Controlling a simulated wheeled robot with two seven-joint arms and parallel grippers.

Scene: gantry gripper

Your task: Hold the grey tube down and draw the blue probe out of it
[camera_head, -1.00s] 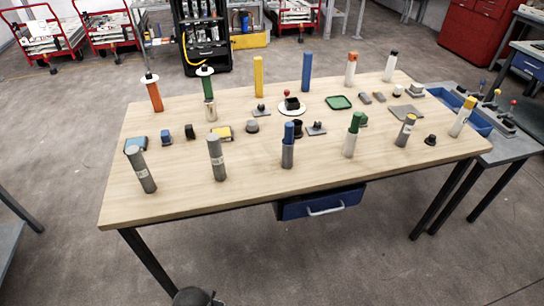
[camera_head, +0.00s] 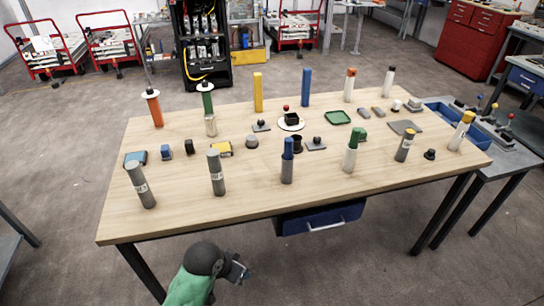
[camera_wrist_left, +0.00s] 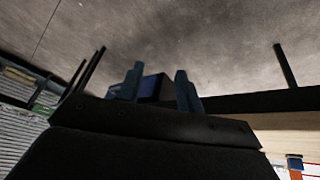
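The grey tube (camera_head: 287,173) stands upright near the middle of the table's front half. The blue probe (camera_head: 288,147) is in it, with its upper part sticking out of the top. My left gripper (camera_head: 240,273) is low in front of the table's front edge, to the left of the tube and well apart from it. In the left wrist view its two fingers (camera_wrist_left: 160,88) stand apart with nothing held between them. Neither tube nor probe is clearly visible in that view. My right gripper is not in view.
Grey tubes (camera_head: 216,173) (camera_head: 141,186) stand to the left. A white tube with a green probe (camera_head: 350,158) stands to the right. A dark cup (camera_head: 296,145) sits close behind the probe. A blue drawer (camera_head: 320,219) hangs under the front edge.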

